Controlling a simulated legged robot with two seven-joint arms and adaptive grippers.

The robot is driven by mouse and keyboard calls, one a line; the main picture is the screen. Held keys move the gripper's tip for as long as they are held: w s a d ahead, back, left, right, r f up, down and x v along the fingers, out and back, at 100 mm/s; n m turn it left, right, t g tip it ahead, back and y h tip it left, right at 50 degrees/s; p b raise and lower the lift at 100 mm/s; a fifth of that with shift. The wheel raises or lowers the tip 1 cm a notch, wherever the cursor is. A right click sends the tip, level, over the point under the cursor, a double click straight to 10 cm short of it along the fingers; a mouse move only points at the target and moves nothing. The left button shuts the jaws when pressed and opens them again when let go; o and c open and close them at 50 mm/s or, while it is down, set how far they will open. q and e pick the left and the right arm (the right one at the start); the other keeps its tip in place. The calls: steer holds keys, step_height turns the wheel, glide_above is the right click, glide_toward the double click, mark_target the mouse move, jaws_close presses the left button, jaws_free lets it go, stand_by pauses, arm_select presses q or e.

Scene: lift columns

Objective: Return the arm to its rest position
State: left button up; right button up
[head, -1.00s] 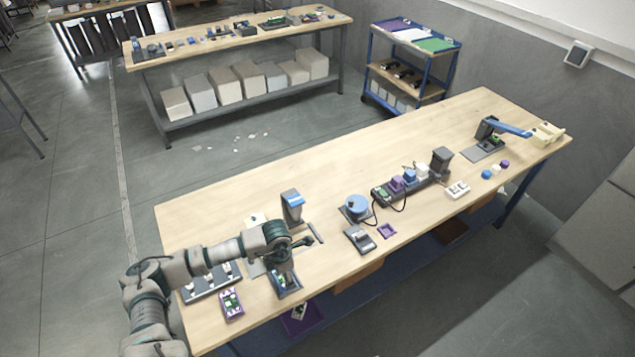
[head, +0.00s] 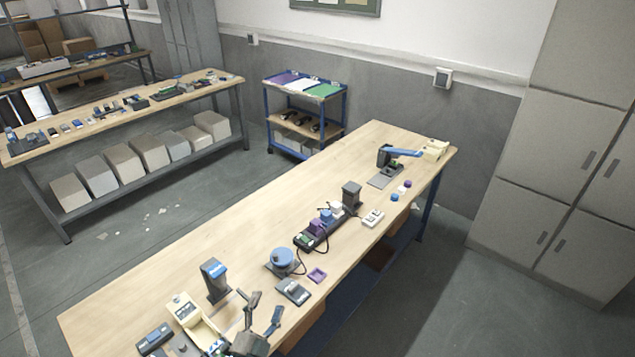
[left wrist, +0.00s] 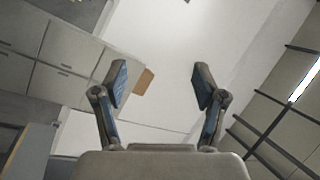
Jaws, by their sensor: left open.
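My left gripper (head: 264,308) shows at the bottom of the head view, above the near end of the long wooden workbench (head: 190,235). Its two fingers point up and stand apart, with nothing between them. In the left wrist view the open fingers (left wrist: 160,85) frame a pale wall or ceiling. The rest of my left arm is out of the head view. My right gripper does not show.
Near the gripper are a dark upright post with a blue label (head: 214,279), a cream device (head: 187,310), a blue round spool (head: 283,260) and a grey device (head: 293,291). Grey cabinets (head: 560,190) stand at right. Bare bench top runs along the left side.

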arm_select(q)
steer(key=s+a+f+n+g+y, duration=0.3)
steer(key=s+a+f+n+g, duration=0.15)
steer(key=f, duration=0.35)
steer(key=s+a+f+n+g+y, duration=0.3)
steer(key=a+f+n+g+y, duration=0.15)
steer(key=f, duration=0.35)
steer(key=s+f+n+g+h, duration=0.1)
steer(key=s+f+n+g, duration=0.2)
steer(key=s, duration=0.5)
steer(key=s+f+g+h, duration=0.1)
steer(key=s+f+g, duration=0.3)
steer(key=s+f, duration=0.3)
step_height(320, 180, down, 27)
steer(key=s+g+b, duration=0.1)
steer(key=s+b, duration=0.1)
steer(key=s, duration=0.1)
steer(key=s+a+f+g+b, duration=0.1)
steer(key=s+a+f+b, duration=0.1)
steer(key=s+f, duration=1.5)
steer(key=shift+s+a+f, duration=0.3)
steer(key=shift+a+f, duration=0.25)
steer(key=shift+a, duration=0.05)
